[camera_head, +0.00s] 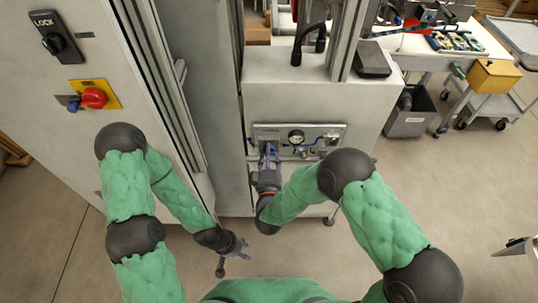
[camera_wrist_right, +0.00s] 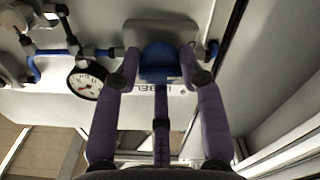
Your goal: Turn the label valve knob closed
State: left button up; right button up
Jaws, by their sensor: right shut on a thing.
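The label valve knob (camera_wrist_right: 160,60) is blue and sits on the valve panel (camera_head: 262,129) of the grey machine. In the right wrist view it lies between the two purple fingertips, and part of the word LABEL shows behind the fingers. My right gripper (camera_head: 268,150) is shut on the knob, one finger on each side; it also fills the right wrist view (camera_wrist_right: 160,70). The fingers hide the knob in the head view. My left gripper (camera_head: 241,247) hangs low in front of the machine, away from the panel, with nothing seen in it. Its finger gap is too small to judge.
A round pressure gauge (camera_head: 296,137) and blue tubing (camera_head: 325,139) sit beside the knob on the panel. At the left a cabinet carries a red switch (camera_head: 93,98) and a black LOCK switch (camera_head: 55,37). The floor at the right is clear near the machine.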

jog(key=o, duration=1.1)
jog(key=shift+r, duration=0.1)
jog(key=shift+o, duration=0.2)
jog(key=shift+s, duration=0.1)
jog(key=s, duration=1.1)
jog(key=shift+s, duration=0.4)
jog(key=w+d+f+m+g+y, duration=0.15)
jog(key=f+g, duration=0.25)
jog(key=f, duration=0.4)
jog(key=d+f+m+g, duration=0.3)
jog(key=f+g, duration=0.2)
jog(key=f, duration=0.3)
jog(key=s+d+f+m+g+y, duration=0.1)
jog(key=s+d+f+m+g, duration=0.1)
jog(key=s+f+g, duration=0.2)
jog(key=s+d+f+m+g+y, duration=0.1)
jog(key=s+d+f+m+g, duration=0.2)
jog(key=s, duration=0.7)
jog(key=shift+s+d+f+g, duration=0.2)
jog(key=shift+f+g, duration=0.25)
jog(key=shift+g, duration=0.35)
